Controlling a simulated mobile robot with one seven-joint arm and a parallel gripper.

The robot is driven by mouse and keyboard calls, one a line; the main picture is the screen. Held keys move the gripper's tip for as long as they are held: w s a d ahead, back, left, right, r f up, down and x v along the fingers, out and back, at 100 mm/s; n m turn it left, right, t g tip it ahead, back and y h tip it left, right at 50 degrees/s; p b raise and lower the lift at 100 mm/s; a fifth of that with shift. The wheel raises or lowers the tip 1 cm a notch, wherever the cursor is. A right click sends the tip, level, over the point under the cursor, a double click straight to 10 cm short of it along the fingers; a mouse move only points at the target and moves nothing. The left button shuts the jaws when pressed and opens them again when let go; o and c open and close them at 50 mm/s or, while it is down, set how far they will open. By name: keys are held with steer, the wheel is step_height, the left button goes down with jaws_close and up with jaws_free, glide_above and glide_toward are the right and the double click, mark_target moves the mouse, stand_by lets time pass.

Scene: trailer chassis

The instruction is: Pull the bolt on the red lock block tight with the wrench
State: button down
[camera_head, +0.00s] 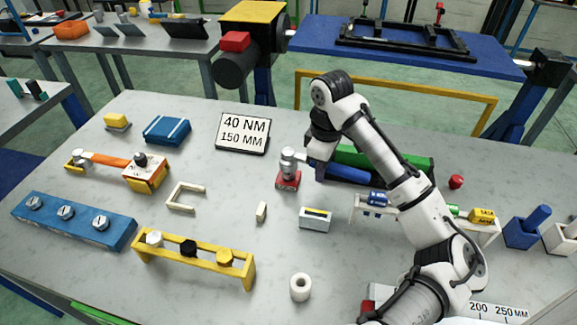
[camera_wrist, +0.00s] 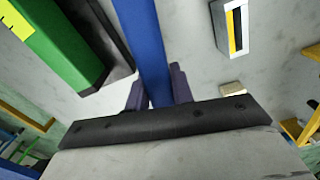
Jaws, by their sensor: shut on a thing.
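The red lock block (camera_head: 288,181) stands near the middle of the table in the head view, with a grey upright bolt-like piece (camera_head: 290,160) on top. My gripper (camera_head: 318,168) is just right of it. In the wrist view my gripper (camera_wrist: 160,98) is shut on a long blue bar, which looks like the wrench handle (camera_wrist: 147,45). The handle (camera_head: 348,174) extends to the right of my gripper in the head view. A short grey part (camera_head: 305,156) lies between the bolt and my gripper; whether it is the wrench head seated on the bolt I cannot tell.
A green box (camera_head: 400,160) lies close behind the blue handle; it also shows in the wrist view (camera_wrist: 55,45). A white box with a yellow stripe (camera_head: 316,222) and a white rack (camera_head: 365,212) stand in front. A "40 NM 150 MM" sign (camera_head: 243,133) stands left.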

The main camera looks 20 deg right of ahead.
steer(key=shift+r+p, duration=1.15)
steer(key=shift+r, duration=0.4)
